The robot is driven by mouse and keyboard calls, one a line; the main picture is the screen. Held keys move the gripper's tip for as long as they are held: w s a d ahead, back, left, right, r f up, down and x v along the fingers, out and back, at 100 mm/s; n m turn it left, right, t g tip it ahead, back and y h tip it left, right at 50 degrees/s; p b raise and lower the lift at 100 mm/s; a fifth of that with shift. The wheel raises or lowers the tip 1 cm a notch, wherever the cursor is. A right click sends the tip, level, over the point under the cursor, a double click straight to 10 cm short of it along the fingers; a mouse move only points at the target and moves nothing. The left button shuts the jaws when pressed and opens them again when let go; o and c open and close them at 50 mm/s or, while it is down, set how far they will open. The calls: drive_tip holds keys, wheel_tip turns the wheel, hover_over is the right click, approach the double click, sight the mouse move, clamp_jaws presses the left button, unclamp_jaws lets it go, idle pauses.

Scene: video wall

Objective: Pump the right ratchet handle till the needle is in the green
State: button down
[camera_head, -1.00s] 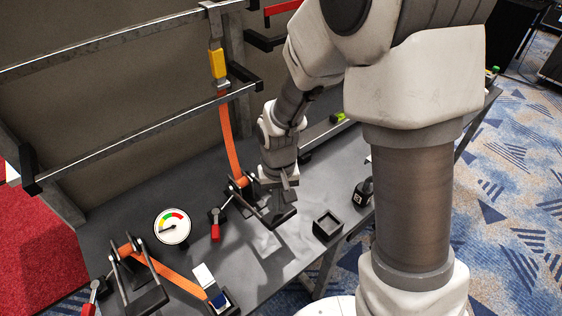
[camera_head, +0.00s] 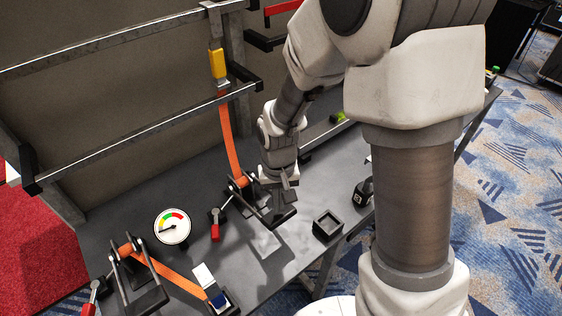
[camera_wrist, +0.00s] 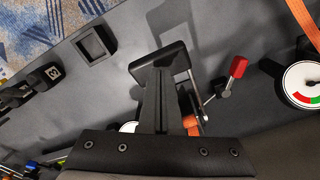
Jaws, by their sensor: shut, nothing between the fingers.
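The right ratchet (camera_head: 240,184) sits on the grey bench, with an orange strap (camera_head: 229,135) running up from it to a yellow fitting. Its black handle (camera_head: 284,217) tilts out low over the bench, toward the front. My gripper (camera_head: 287,184) is shut and empty, pointing down just behind the handle's end bar. In the wrist view my fingers (camera_wrist: 162,88) overlap the handle (camera_wrist: 157,60); whether they touch it I cannot tell. The round gauge (camera_head: 172,226) lies left of the ratchet; its needle points to the lower left, outside the green band. It also shows in the wrist view (camera_wrist: 303,85).
A red-gripped lever (camera_head: 215,231) stands beside the right ratchet. The left ratchet (camera_head: 126,250) with its own strap is at front left. An open black tray (camera_head: 327,225) and a black object (camera_head: 363,191) lie right of the handle. A metal frame (camera_head: 130,132) stands behind.

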drive_tip(key=shift+f, duration=0.1)
drive_tip(key=shift+f+b, duration=4.1)
drive_tip(key=shift+f, duration=0.85)
wheel_tip(320, 180, up, 10)
drive_tip(key=p, duration=0.8)
drive_tip(key=shift+r, duration=0.15)
drive_tip(key=s+d+r+t, duration=0.1)
drive_tip(key=d+r, duration=0.2)
drive_tip(key=r, duration=0.5)
drive_tip(key=s+d+r+t, duration=0.2)
drive_tip(key=d+r, duration=0.1)
drive_tip(key=r, duration=0.4)
drive_tip(key=s+d+r+t+p, duration=0.1)
drive_tip(key=s+d+r, duration=0.3)
drive_tip(key=s+r, duration=0.5)
drive_tip(key=shift+s+d+r+m+t, duration=0.25)
drive_tip(key=shift+r+m+t, duration=0.2)
drive_tip(key=shift+t, duration=0.35)
